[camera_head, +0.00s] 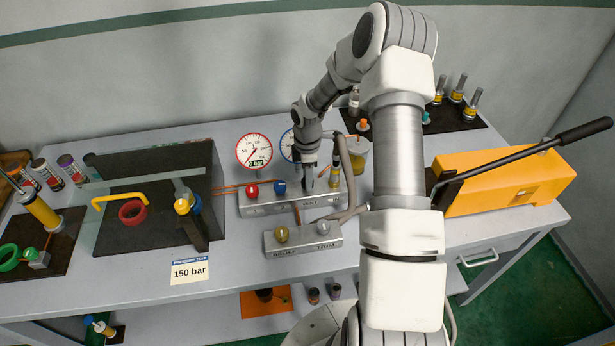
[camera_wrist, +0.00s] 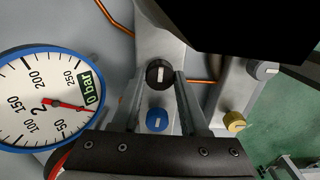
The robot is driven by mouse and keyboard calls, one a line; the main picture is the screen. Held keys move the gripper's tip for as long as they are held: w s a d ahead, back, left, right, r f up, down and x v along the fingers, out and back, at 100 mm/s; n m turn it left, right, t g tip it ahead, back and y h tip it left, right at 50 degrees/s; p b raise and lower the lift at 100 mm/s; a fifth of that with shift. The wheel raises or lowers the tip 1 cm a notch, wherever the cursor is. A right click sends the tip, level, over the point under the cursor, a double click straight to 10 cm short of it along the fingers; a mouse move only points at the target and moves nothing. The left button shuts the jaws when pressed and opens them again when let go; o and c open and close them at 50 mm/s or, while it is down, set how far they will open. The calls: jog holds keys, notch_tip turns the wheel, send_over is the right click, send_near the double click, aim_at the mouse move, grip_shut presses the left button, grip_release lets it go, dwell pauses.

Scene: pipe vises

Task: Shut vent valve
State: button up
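My gripper (camera_head: 309,186) points down at the block, right of the blue knob. In the wrist view, a black knob (camera_wrist: 160,74) with a white mark sits between my fingertips (camera_wrist: 160,80). The fingers stand apart on either side of it; firm contact does not show. The blue knob (camera_wrist: 156,119) lies nearer the palm.
A lower block (camera_head: 303,240) carries a yellow knob (camera_head: 281,234) and a grey knob (camera_head: 323,227). The blue-rimmed gauge (camera_wrist: 45,100) reads 0 bar; a red-rimmed gauge (camera_head: 254,151) stands behind the block. Hoses pass close right. An orange pump (camera_head: 500,180) stands farther right.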

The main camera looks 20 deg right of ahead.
grip_shut()
jog(key=shift+m+b, duration=0.3)
jog(key=shift+m, duration=0.1)
jog(key=m+b, duration=0.2)
jog(key=shift+f+m, duration=0.1)
jog(key=shift+m, duration=0.3)
jog(key=m+b, duration=0.2)
jog(key=m, duration=0.1)
jog(key=shift+m, duration=0.4)
jog(key=m+b, duration=0.3)
jog(key=m, duration=0.2)
jog(key=m+b, duration=0.1)
jog(key=m, duration=0.4)
jog(key=shift+b, duration=0.4)
jog(key=shift+m, duration=0.3)
jog(key=o, duration=0.7)
grip_release()
